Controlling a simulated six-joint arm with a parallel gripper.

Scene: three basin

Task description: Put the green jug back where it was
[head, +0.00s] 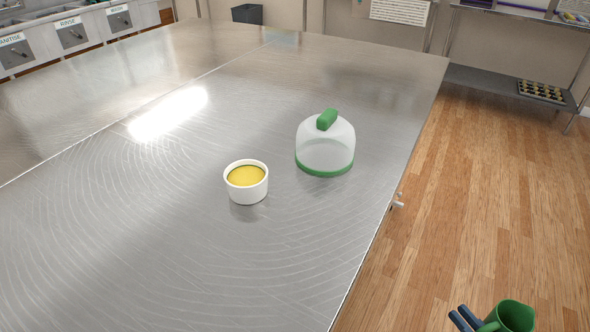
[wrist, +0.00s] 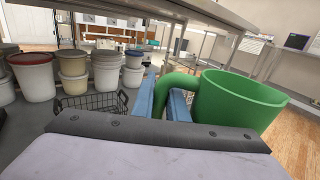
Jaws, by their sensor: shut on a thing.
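The green jug (head: 514,317) is at the bottom right of the head view, over the wooden floor and partly cut off by the frame edge. In the wrist view the green jug (wrist: 238,100) is large on the right, with its handle towards my gripper. My gripper (wrist: 165,98) has its blue fingers shut on the jug's handle. The finger tips of my gripper (head: 466,318) also show in the head view, beside the jug. The jug looks roughly upright and is held clear of the steel table (head: 100,230), off its right side.
A white ramekin with yellow contents (head: 246,182) and a clear dome with green rim and knob (head: 326,145) stand on the table. In the wrist view, several lidded tubs (wrist: 35,75) and a wire basket (wrist: 95,104) sit on a shelf under the tabletop.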

